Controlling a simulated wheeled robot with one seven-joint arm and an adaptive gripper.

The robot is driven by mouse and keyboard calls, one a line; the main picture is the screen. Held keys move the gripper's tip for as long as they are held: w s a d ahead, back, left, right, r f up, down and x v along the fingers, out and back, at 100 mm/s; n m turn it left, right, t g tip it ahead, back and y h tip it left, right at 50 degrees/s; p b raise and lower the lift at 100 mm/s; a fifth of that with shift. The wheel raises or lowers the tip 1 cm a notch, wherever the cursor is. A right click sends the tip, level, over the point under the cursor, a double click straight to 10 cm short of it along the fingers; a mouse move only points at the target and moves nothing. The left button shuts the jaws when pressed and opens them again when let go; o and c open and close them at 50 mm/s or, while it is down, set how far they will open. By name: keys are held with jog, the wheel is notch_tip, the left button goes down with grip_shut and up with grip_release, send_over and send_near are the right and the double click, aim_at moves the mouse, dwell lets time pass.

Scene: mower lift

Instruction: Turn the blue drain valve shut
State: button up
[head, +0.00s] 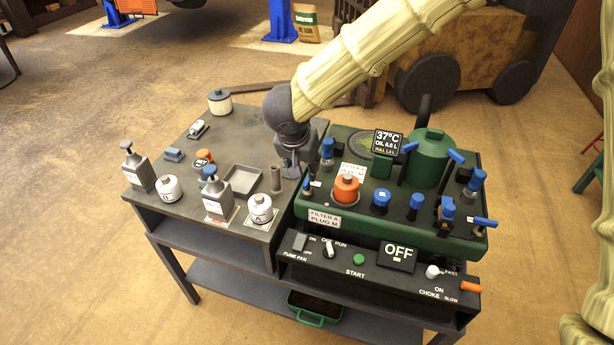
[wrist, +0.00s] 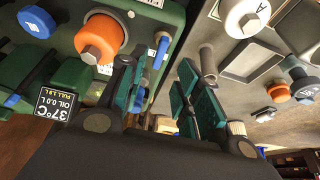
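A small blue lever (head: 307,187) stands at the left edge of the green engine unit (head: 400,232). It also shows in the wrist view (wrist: 160,52), just beyond my left finger. Several other blue levers and caps sit on the unit, including a lever (head: 485,222) at its right front, and I cannot read a label marking any as the drain valve. My gripper (head: 291,165) hangs over the gap between the grey bench and the unit. In the wrist view its teal fingers (wrist: 163,90) are apart with nothing between them. The lever is outside them.
An orange filter (head: 346,188) and a blue-capped bottle (head: 327,150) stand close by on the unit. A metal cylinder (head: 275,178), a tray (head: 243,179) and several bottles and canisters stand on the grey bench (head: 185,205). The control panel (head: 370,262) runs along the front.

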aim_at(308, 185)
jog(key=x, duration=0.8)
jog(key=shift+d, duration=0.1)
grip_shut()
